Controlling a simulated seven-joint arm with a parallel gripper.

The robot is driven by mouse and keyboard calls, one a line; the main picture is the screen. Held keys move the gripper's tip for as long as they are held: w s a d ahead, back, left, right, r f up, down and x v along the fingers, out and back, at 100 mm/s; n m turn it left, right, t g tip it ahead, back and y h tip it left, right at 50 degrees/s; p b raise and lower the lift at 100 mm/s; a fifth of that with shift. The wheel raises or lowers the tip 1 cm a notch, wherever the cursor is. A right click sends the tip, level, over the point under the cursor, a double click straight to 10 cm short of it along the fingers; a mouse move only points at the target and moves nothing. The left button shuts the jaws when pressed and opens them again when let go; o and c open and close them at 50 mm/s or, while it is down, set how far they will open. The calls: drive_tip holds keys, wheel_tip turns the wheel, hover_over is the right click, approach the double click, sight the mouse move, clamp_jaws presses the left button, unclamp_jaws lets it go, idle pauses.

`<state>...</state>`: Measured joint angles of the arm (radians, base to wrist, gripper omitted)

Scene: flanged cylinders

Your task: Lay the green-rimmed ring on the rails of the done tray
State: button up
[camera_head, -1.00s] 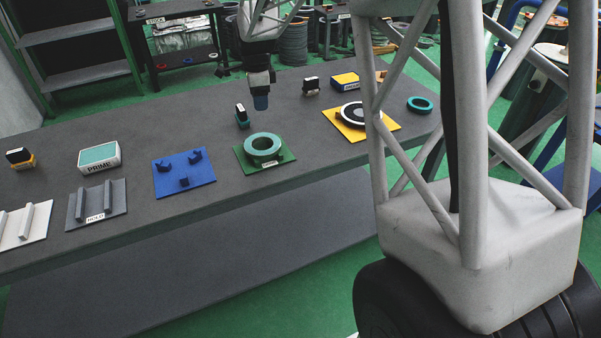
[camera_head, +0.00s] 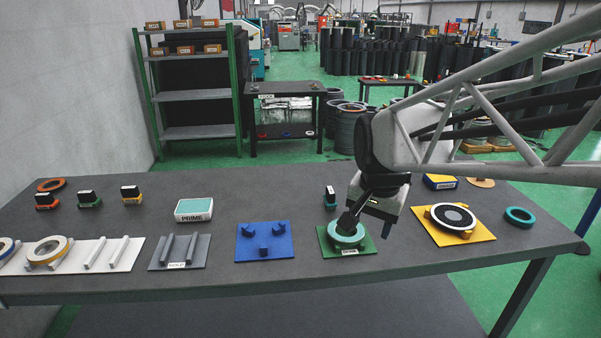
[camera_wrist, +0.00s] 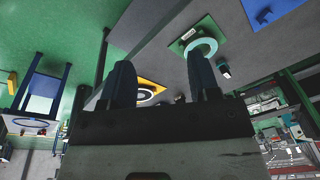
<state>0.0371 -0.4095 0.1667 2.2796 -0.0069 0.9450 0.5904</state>
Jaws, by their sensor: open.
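A teal-green ring (camera_head: 346,242) lies on a green plate (camera_head: 369,248) right of the table's middle; it also shows in the wrist view (camera_wrist: 211,43). A second, darker teal ring (camera_head: 519,217) lies at the table's right end. I cannot tell from the rims alone which is the green-rimmed ring. My gripper (camera_head: 368,224) is open, its dark fingers apart and empty in the wrist view (camera_wrist: 160,80). In the head view one finger overlaps the ring on the green plate; contact is unclear. A white railed tray (camera_head: 107,254), possibly the done tray, is at far left; its label is unseen.
A yellow-rimmed ring (camera_head: 48,252) lies on the white tray's rails, another ring at the picture's edge. A grey railed tray (camera_head: 203,256), blue pegged plate (camera_head: 252,254) and PRIME box (camera_head: 194,208) stand between.

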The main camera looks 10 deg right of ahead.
drive_tip(key=s+a+f+n, duration=0.1)
drive_tip(key=s+n, duration=0.6)
drive_tip(key=s, duration=0.7)
drive_tip(key=shift+s+a+f+t, duration=0.2)
drive_tip(key=shift+f+t, duration=0.2)
drive_tip(key=shift+f, duration=0.25)
